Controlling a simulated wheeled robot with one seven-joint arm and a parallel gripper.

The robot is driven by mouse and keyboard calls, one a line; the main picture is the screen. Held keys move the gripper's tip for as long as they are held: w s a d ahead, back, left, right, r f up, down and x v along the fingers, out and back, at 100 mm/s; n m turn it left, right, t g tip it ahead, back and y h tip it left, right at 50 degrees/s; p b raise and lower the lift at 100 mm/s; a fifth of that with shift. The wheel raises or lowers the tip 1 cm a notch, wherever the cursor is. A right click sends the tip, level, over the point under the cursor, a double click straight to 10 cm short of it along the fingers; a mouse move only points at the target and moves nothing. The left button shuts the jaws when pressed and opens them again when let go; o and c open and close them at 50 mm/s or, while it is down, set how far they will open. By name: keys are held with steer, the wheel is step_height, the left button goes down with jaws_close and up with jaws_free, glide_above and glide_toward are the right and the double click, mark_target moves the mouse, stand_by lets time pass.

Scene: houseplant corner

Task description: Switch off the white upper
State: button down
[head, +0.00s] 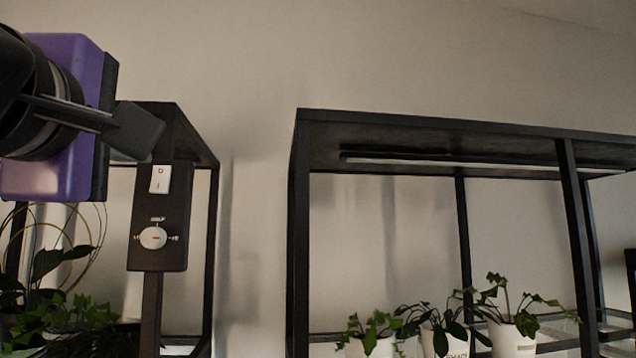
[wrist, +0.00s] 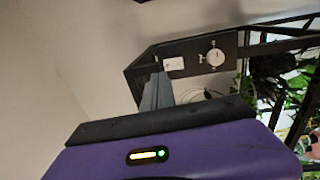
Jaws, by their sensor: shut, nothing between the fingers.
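The white upper switch (head: 160,179) is a small rocker at the top of a dark control panel (head: 145,255) on a black post. Below it is a round white dial (head: 153,238) with a red mark. My gripper (head: 150,140) is shut and empty, just above and left of the switch in the head view. In the wrist view the fingers (wrist: 160,80) point at the panel, with their tips near the left side of the switch (wrist: 174,64). The dial (wrist: 215,57) is to its right there. I cannot tell whether the fingertips touch the switch.
A black shelf frame (head: 299,230) stands to the right, with an unlit light bar (head: 440,161) under its top. Several potted plants (head: 513,335) stand on it. Leafy plants (head: 70,318) are below left of the panel. The wall between the frames is clear.

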steer(key=s+d+r+b, duration=0.1)
steer(key=s+d+b, duration=0.1)
steer(key=s, duration=0.7)
steer(key=shift+r, duration=0.1)
stand_by(0.3)
